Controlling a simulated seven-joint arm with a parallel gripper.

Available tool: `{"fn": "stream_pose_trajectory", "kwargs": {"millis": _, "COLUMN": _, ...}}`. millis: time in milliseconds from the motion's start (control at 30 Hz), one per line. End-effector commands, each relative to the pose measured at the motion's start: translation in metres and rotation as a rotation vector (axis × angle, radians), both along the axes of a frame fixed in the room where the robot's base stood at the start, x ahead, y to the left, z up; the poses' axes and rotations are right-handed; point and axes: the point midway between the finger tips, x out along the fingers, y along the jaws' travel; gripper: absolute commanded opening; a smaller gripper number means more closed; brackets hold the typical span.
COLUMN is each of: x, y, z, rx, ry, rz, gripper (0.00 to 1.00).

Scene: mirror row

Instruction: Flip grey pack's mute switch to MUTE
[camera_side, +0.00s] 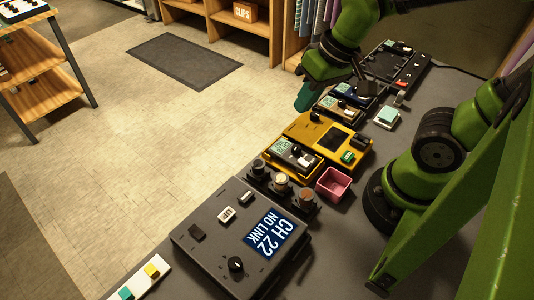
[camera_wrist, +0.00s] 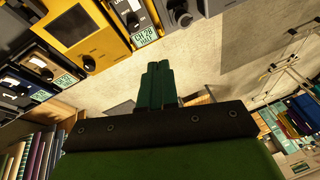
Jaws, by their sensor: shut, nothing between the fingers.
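My gripper (camera_side: 305,97) is shut and empty, its green fingers beside the row of packs on the floor side; they are together in the wrist view (camera_wrist: 158,85). Another small grey pack (camera_side: 298,157) with a label sits on the near side of the yellow pack (camera_side: 328,135). In the wrist view, the yellow pack (camera_wrist: 85,38) is at upper left. I cannot read any mute switch position.
A large grey console (camera_side: 215,235) reading "CH 22 NO LINK" stands nearest on the bench. Knobs (camera_side: 281,186) and a pink cup (camera_side: 334,184) are close to it. A dark unit (camera_side: 400,60) lies at the far end. Open floor (camera_side: 150,130) is left of the bench.

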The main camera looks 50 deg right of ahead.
Motion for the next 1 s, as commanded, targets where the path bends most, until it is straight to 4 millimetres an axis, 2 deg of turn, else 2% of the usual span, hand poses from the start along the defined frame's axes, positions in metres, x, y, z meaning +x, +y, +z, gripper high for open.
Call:
{"fn": "stream_pose_trajectory", "kwargs": {"millis": 33, "x": -0.001, "y": -0.005, "z": 0.016, "rx": 0.027, "ry": -0.069, "rz": -0.038, "gripper": 0.00}}
{"fn": "stream_pose_trajectory", "kwargs": {"millis": 100, "x": -0.002, "y": -0.010, "z": 0.033, "rx": 0.058, "ry": -0.145, "rz": -0.078, "gripper": 0.00}}
{"fn": "stream_pose_trajectory", "kwargs": {"millis": 200, "x": -0.005, "y": -0.015, "z": 0.050, "rx": 0.084, "ry": -0.224, "rz": -0.117, "gripper": 0.00}}
{"fn": "stream_pose_trajectory", "kwargs": {"millis": 367, "x": -0.008, "y": -0.021, "z": 0.063, "rx": 0.091, "ry": -0.278, "rz": -0.140, "gripper": 0.00}}
{"fn": "stream_pose_trajectory", "kwargs": {"millis": 700, "x": -0.008, "y": -0.018, "z": 0.062, "rx": 0.091, "ry": -0.271, "rz": -0.130, "gripper": 0.00}}
{"fn": "stream_pose_trajectory", "kwargs": {"millis": 900, "x": -0.005, "y": 0.011, "z": 0.040, "rx": 0.052, "ry": -0.145, "rz": -0.017, "gripper": 0.00}}
{"fn": "stream_pose_trajectory", "kwargs": {"millis": 1000, "x": -0.008, "y": 0.028, "z": 0.024, "rx": 0.025, "ry": -0.007, "rz": -0.074, "gripper": 0.00}}
